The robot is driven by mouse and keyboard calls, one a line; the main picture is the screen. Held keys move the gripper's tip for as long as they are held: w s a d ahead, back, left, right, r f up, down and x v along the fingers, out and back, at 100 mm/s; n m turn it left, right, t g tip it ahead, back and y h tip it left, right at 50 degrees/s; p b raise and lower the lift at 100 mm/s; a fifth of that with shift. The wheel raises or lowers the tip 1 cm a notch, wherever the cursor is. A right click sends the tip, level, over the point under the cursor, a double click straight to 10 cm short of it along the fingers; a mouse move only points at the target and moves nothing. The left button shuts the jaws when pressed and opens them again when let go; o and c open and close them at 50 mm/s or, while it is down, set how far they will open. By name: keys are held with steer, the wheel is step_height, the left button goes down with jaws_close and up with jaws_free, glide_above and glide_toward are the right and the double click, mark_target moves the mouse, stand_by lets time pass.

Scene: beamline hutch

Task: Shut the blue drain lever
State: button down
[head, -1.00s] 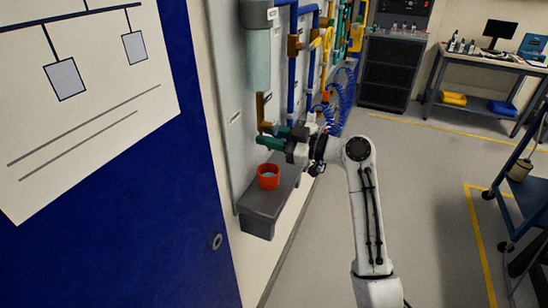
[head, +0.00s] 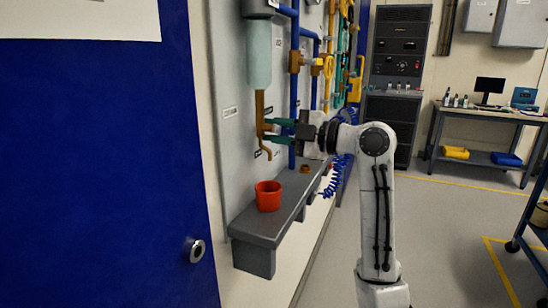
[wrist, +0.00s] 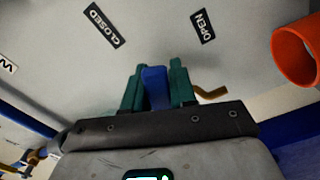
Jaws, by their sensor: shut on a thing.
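My gripper (wrist: 158,84) is shut on the blue drain lever (wrist: 155,90), which stands between its two green fingers in the wrist view. The lever lies between the CLOSED label (wrist: 101,26) and the OPEN label (wrist: 203,25), at neither one. In the head view my gripper (head: 271,131) is at the brass drain pipe (head: 259,104) under a pale green cylinder (head: 259,55); the lever is hidden there. A bent brass spout (head: 266,154) hangs below the fingers, and its end also shows right of them in the wrist view.
An orange-red cup (head: 268,197) stands on the grey shelf (head: 259,227) below the spout; it is at the wrist view's right edge (wrist: 296,52). Blue pipes (head: 294,92) and a coiled blue hose (head: 338,176) are beyond my gripper. A blue door (head: 95,170) is at left.

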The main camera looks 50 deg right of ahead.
steer(key=shift+d+r+n+b, duration=0.1)
steer(key=shift+r+n+b, duration=0.25)
steer(key=shift+n+b, duration=0.8)
steer(key=shift+d+r+n+b, duration=0.1)
steer(key=shift+r+n+b, duration=0.25)
steer(key=shift+n+b, duration=0.75)
steer(key=shift+a, duration=0.1)
steer(key=c, duration=1)
jaws_free()
steer(key=shift+r, duration=0.1)
steer(key=v, duration=1)
steer(key=shift+s+p, duration=0.35)
steer(key=shift+p, duration=0.1)
